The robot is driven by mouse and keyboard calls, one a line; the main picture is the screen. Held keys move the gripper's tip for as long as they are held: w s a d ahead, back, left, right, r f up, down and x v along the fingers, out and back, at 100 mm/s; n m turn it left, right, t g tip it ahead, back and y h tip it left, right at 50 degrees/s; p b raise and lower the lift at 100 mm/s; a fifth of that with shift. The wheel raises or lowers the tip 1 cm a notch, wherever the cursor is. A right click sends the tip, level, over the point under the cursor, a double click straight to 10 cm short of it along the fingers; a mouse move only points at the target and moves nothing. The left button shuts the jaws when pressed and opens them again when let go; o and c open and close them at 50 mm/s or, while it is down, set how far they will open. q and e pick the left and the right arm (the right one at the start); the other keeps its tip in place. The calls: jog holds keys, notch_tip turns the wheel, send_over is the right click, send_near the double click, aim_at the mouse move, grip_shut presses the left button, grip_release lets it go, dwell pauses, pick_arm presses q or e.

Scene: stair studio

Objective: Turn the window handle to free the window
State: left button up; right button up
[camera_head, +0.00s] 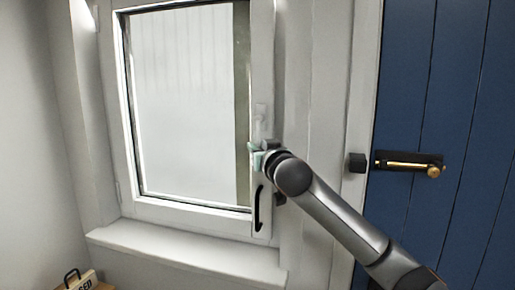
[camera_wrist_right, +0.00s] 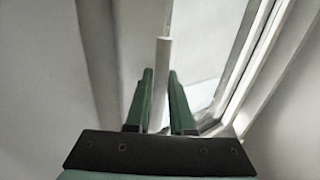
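The window (camera_head: 180,100) has a white frame and looks shut. A pale upright handle (camera_head: 261,122) sits on its right frame side, just above my right gripper. In the right wrist view the handle (camera_wrist_right: 162,75) is a light bar standing between the two green fingers. My right gripper (camera_head: 258,158) is at the lower end of the handle; in the wrist view its fingers (camera_wrist_right: 160,75) stand apart, on either side of the bar. I cannot tell whether one finger touches it. My left gripper is not in view.
A black curved pull (camera_head: 258,208) is on the frame below my gripper. A white sill (camera_head: 190,247) juts out under the window. A blue door (camera_head: 430,80) with a brass bolt (camera_head: 408,165) is at right.

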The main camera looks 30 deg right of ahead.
grip_shut()
jog(key=shift+f, duration=0.1)
dwell(1.1)
